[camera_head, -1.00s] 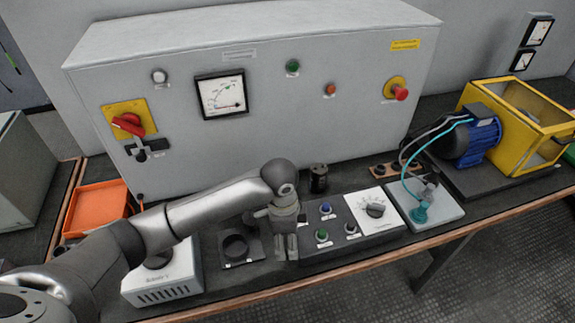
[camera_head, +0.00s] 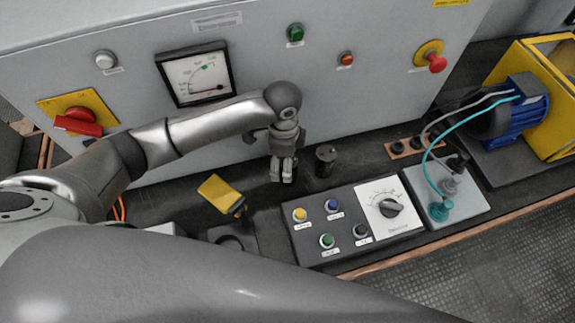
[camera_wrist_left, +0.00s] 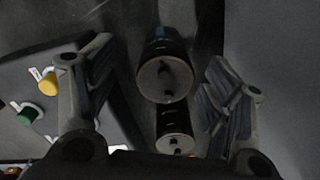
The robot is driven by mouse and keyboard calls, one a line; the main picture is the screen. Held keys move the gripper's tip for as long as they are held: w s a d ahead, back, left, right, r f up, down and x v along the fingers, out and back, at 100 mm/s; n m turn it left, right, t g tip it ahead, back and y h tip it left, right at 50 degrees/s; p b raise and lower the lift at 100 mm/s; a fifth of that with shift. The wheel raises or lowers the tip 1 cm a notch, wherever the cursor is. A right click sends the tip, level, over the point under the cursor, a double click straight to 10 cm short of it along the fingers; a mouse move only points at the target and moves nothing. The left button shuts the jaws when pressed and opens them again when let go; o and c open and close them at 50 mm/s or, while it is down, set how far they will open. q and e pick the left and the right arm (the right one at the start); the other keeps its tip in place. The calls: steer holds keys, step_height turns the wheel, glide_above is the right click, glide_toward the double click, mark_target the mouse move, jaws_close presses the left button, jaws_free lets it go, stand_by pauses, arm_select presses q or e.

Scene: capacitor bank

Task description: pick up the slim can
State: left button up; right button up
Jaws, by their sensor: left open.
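Two dark cylinders show in the left wrist view, each with a ringed top face and a small stud. The narrower one, which looks like the slim can (camera_wrist_left: 175,130), is low in the middle. A wider can (camera_wrist_left: 164,72) stands above it in the picture. Both appear in the gap between the spread fingers of my left gripper (camera_wrist_left: 160,65). In the head view my left gripper (camera_head: 283,178) points down, just left of a single dark upright can (camera_head: 325,162). I cannot tell which of the two this is; the other is hidden there. My right gripper is not in view.
A button panel (camera_head: 322,260) with a dial lies in front of the cans. A yellow device (camera_head: 220,194) is left of the gripper. The grey cabinet (camera_head: 355,105) rises close behind. A terminal plate (camera_head: 470,208) with cables and a blue motor (camera_head: 515,118) are to the right.

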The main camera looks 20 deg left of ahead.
arm_select(q)
steer(key=shift+f, duration=0.4)
steer(key=shift+w+f, duration=0.1)
steer(key=shift+f, duration=0.15)
steer(key=f, duration=0.4)
steer(key=shift+w+d+f+p, duration=0.2)
steer(key=shift+w+d+p, duration=0.1)
steer(key=shift+d+p, duration=0.05)
steer(key=shift+f, duration=0.25)
steer(key=c, duration=1)
steer(key=shift+w, duration=0.1)
steer(key=c, duration=0.3)
steer(key=shift+c, duration=0.2)
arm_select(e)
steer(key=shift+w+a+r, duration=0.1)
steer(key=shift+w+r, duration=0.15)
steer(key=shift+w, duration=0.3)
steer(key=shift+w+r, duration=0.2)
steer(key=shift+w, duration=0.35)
arm_select(q)
steer(key=shift+r, duration=0.1)
